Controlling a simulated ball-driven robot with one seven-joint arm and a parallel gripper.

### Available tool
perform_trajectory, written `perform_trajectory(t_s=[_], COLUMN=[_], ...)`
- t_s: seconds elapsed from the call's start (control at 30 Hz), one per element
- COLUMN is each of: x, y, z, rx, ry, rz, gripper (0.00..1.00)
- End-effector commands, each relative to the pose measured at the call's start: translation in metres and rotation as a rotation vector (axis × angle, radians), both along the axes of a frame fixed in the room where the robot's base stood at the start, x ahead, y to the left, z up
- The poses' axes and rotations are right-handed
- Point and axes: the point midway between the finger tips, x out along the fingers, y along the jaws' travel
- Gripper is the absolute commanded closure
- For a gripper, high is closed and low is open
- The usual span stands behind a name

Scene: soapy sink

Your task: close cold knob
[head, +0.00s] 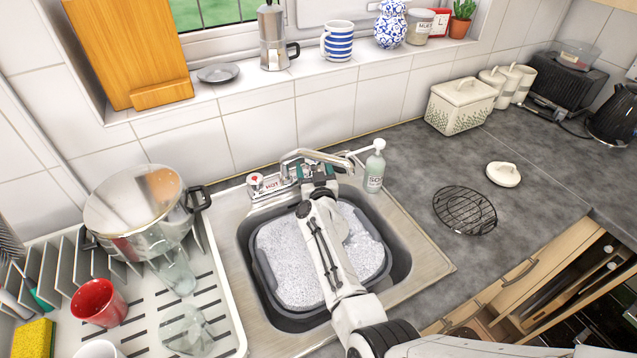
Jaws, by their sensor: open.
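The chrome tap (318,155) stands at the back rim of the sink, with its spout running to the right. The hot knob (256,181), with a red mark, is at the left end of the tap body, beside the HOT label. My gripper (318,180) is at the right part of the tap body, just under the spout, and is open. The cold knob is not clearly visible; my gripper and the spout cover that area. I cannot tell whether the fingers touch it.
The sink holds a dark basin (262,285) full of suds (290,265), under my arm. A soap bottle (375,166) stands close on the right. A drying rack (225,290) with a steel pot (135,215) and a red cup (98,302) is on the left. The right counter has free room.

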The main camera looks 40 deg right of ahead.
Motion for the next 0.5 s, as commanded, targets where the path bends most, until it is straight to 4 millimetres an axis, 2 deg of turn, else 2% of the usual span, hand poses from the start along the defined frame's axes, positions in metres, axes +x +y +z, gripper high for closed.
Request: perform_trajectory(t_s=[0.5], x=[-0.036], y=[0.023], z=[0.000], rx=[-0.003], ry=[0.001], rz=[0.002], gripper=[0.24])
